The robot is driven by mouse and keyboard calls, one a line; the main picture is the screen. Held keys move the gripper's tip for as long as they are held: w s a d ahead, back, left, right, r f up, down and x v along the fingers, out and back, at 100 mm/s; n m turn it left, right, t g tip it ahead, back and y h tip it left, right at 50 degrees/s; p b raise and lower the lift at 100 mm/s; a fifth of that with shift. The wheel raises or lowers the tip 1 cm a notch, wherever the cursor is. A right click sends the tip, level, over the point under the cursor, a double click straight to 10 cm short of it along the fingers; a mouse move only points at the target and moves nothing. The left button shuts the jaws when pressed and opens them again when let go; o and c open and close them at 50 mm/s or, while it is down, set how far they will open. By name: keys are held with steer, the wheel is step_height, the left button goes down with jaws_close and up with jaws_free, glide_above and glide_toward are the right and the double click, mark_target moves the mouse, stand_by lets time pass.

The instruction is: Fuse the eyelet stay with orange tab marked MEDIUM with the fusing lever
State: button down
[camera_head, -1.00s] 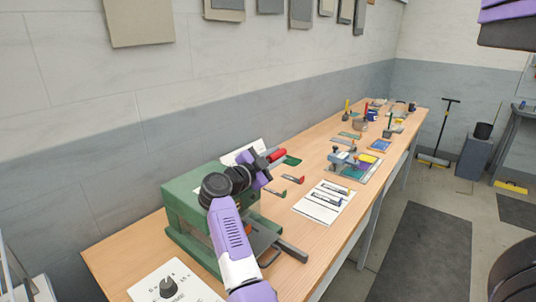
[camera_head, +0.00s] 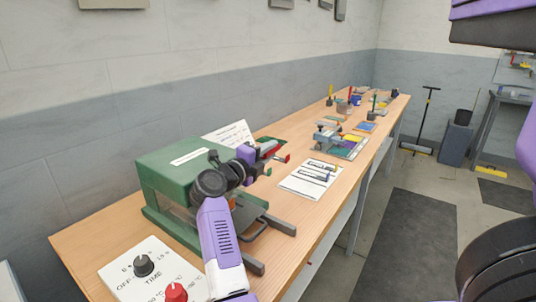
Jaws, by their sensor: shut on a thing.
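The green press (camera_head: 180,165) stands on the near part of the bench, a white label on its top. My purple gripper (camera_head: 262,152) is at the press's right side, shut on what looks like the red grip of the fusing lever (camera_head: 268,145); fingers hide most of it. Dark metal bars (camera_head: 277,224) stick out low at the press's front right. I cannot make out the orange-tab stay; my arm covers part of the press front.
A white panel with a black time knob (camera_head: 143,265) and a red knob (camera_head: 175,292) lies at the near left. A white sheet (camera_head: 300,187) with dark strips lies right of the press. A fixture (camera_head: 335,138) and several tools stand farther along the bench (camera_head: 312,232).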

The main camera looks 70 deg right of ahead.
stand_by(0.4)
steer(key=c, duration=1.2)
jaws_free()
steer(key=b+v, duration=0.1)
steer(key=v, duration=0.7)
steer(key=shift+d, duration=0.1)
